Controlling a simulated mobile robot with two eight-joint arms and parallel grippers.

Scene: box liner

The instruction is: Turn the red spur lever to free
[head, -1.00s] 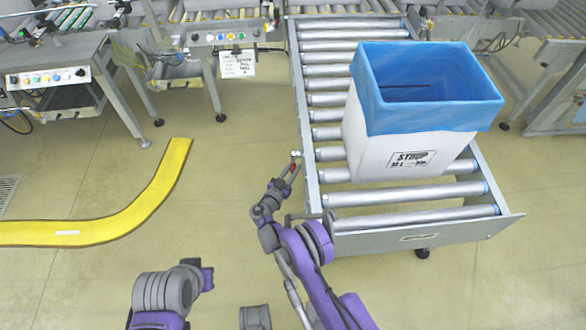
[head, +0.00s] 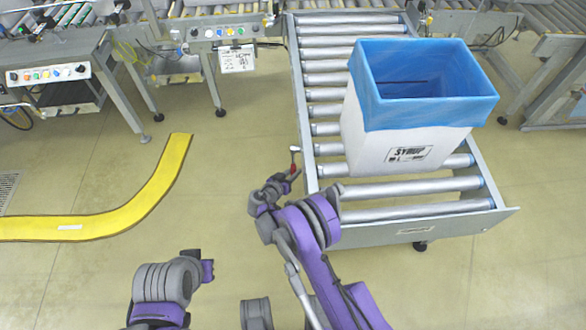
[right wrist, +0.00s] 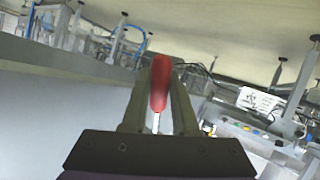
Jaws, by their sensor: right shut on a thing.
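The red spur lever (head: 293,168) is at the left side of the roller conveyor's near end in the head view, with a pale tip beyond its red grip. My right gripper (head: 288,177) is at the lever. In the right wrist view the red grip (right wrist: 159,82) stands between the two fingers of my right gripper (right wrist: 158,95), which are shut on it. The lever's mount is mostly hidden.
A white box (head: 395,148) with a blue liner (head: 430,112) stands on the roller conveyor (head: 400,236), right of the lever. A curved yellow floor strip (head: 130,212) lies at left. Control-panel benches (head: 48,75) stand at the back.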

